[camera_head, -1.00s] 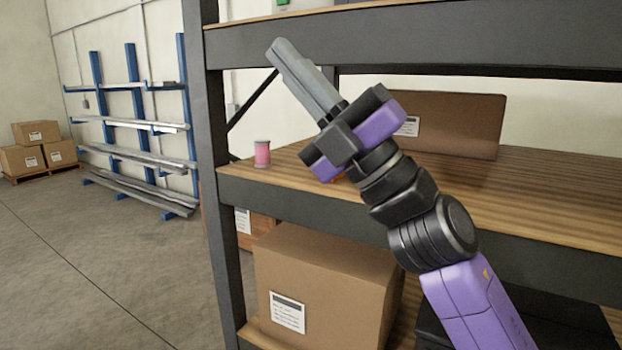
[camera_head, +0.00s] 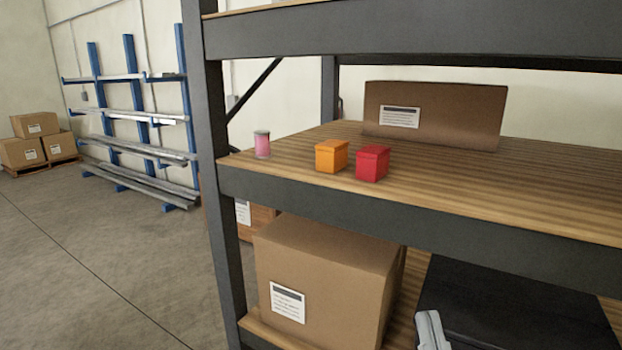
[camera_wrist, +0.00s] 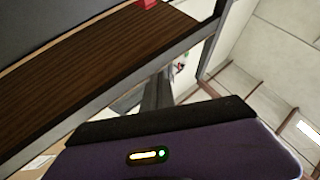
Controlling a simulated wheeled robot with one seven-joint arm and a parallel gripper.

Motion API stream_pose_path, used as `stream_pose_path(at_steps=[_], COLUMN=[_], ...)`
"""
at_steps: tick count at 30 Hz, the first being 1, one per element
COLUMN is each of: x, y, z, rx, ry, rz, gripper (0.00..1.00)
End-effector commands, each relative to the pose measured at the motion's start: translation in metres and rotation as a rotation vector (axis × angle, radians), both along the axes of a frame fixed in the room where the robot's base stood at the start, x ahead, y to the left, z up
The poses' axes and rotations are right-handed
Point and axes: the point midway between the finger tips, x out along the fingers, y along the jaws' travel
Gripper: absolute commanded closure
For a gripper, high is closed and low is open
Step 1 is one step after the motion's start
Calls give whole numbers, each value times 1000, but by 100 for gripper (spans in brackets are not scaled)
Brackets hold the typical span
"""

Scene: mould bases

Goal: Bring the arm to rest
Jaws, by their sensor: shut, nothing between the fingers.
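My gripper (camera_head: 430,328) shows only as its pale grey fingers at the bottom edge of the head view. They are low in front of the shelf, below the middle board and before a black case. The rest of my arm is out of that view. In the wrist view, the purple gripper body fills the bottom, and the fingers (camera_wrist: 157,90) are together and empty.
An orange box (camera_head: 331,156), a red box (camera_head: 372,163) and a pink spool (camera_head: 262,144) stand on the middle shelf board (camera_head: 450,165). A cardboard box (camera_head: 435,115) stands behind them. A large carton (camera_head: 330,270) and a black case (camera_head: 510,300) are below.

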Motion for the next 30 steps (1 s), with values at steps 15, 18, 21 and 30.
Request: stream_pose_path(at_steps=[15,18,21,30], x=[-143,-174,-206,-277], y=[-44,-50,-55,-61], z=[-138,-156,-172,-210], rx=[150,153,144,93], ry=[466,556,647,863], rz=[-45,-53,-60,-56], gripper=[100,100,100,100])
